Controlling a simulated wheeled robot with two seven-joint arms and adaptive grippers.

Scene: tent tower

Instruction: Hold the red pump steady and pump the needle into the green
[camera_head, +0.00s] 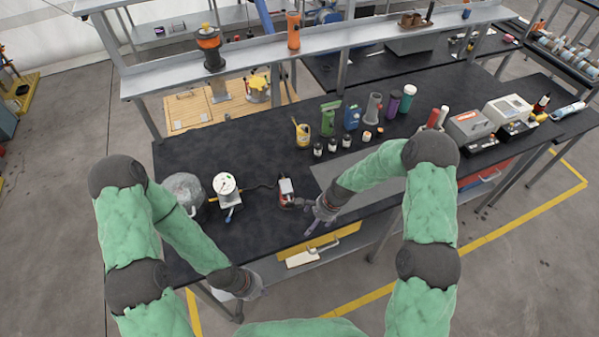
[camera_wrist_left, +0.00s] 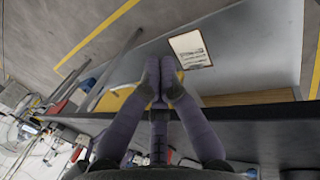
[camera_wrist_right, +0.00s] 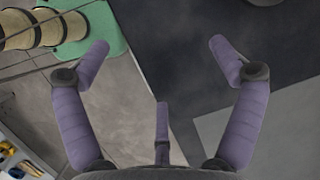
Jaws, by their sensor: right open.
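A small pump with a pale top and a reddish lower part (camera_head: 287,190) stands on the dark bench in the head view. A dark hose runs from it towards a white round gauge (camera_head: 224,183) on a stand at left; its needle is too small to read. My right gripper (camera_head: 317,226) is open and empty, just right of the pump and near the bench's front edge. In the right wrist view its fingers (camera_wrist_right: 152,45) are spread wide. My left gripper (camera_head: 258,292) is in front of the bench, apart from the pump. In the left wrist view its fingertips (camera_wrist_left: 159,68) are together with nothing visible between them.
Bottles, a green box (camera_head: 329,118) and a blue box (camera_head: 352,117) stand at the back. The bench left of them is clear.

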